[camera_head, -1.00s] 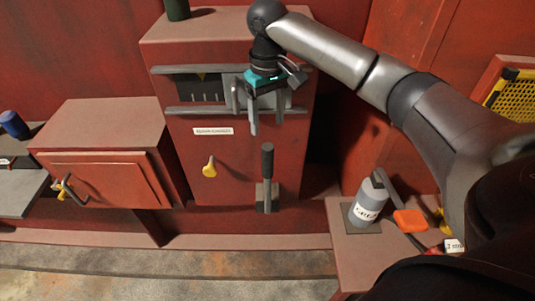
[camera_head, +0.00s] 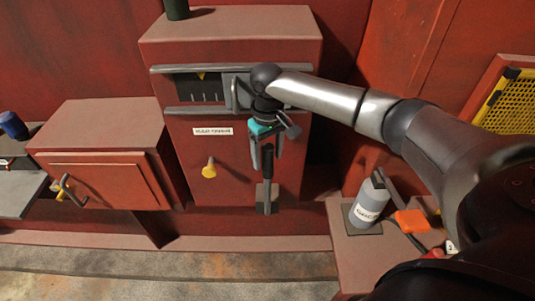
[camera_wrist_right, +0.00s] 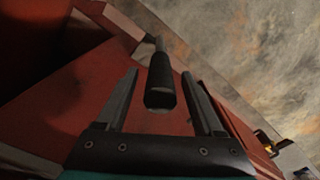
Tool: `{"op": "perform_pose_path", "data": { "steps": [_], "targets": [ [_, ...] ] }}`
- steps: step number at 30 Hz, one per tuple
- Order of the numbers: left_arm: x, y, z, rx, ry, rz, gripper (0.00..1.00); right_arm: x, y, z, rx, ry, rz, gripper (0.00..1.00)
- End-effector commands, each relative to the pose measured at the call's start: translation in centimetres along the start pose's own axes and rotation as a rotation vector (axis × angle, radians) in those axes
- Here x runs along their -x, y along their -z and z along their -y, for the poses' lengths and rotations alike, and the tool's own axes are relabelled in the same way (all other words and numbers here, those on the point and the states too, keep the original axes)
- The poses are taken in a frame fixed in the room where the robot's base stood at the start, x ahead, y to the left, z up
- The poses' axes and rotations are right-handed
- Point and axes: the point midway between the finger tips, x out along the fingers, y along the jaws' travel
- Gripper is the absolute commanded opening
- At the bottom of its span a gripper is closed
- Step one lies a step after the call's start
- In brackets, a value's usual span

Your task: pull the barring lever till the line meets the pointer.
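The barring lever's black grip (camera_head: 267,160) stands upright above its grey bracket (camera_head: 267,192), low on the red engine cabinet. My right gripper (camera_head: 264,166) is over the grip with a finger on each side. In the right wrist view the grip (camera_wrist_right: 160,90) lies between the two spread fingers, with gaps visible on both sides. A grey sliding panel covers the window's right part. I cannot tell which mark is the line. My left gripper is not in view.
A yellow knob (camera_head: 209,168) sticks out left of the lever. A red box with a handled door (camera_head: 108,184) stands at left. The floor in front is clear.

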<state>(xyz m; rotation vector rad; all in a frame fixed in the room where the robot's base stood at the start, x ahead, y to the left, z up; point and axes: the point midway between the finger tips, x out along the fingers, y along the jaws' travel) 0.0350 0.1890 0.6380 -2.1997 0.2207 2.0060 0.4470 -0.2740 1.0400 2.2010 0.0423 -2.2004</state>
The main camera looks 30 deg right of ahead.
Motion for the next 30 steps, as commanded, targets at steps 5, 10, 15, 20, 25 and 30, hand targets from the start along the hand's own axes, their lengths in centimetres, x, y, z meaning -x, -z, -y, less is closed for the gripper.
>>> {"op": "perform_pose_path", "data": {
  "steps": [5,10,15,20,25,30],
  "targets": [
    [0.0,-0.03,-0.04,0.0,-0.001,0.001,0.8,0.03,0.0,0.02,0.0,0.0,0.0,0.49],
    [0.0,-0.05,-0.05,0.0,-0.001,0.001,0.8,0.05,0.01,0.02,0.0,0.0,0.0,0.3],
    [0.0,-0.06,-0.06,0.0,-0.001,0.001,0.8,0.06,0.01,0.01,0.0,0.0,0.0,0.11],
    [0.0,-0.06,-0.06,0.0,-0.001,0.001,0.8,0.07,0.01,0.0,0.0,0.0,0.0,0.0],
    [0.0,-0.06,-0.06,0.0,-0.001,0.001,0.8,0.08,0.02,-0.01,-0.001,0.0,0.0,0.0],
    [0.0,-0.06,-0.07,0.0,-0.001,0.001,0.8,0.09,0.02,-0.02,-0.001,0.0,-0.001,0.0]
  ]
}}
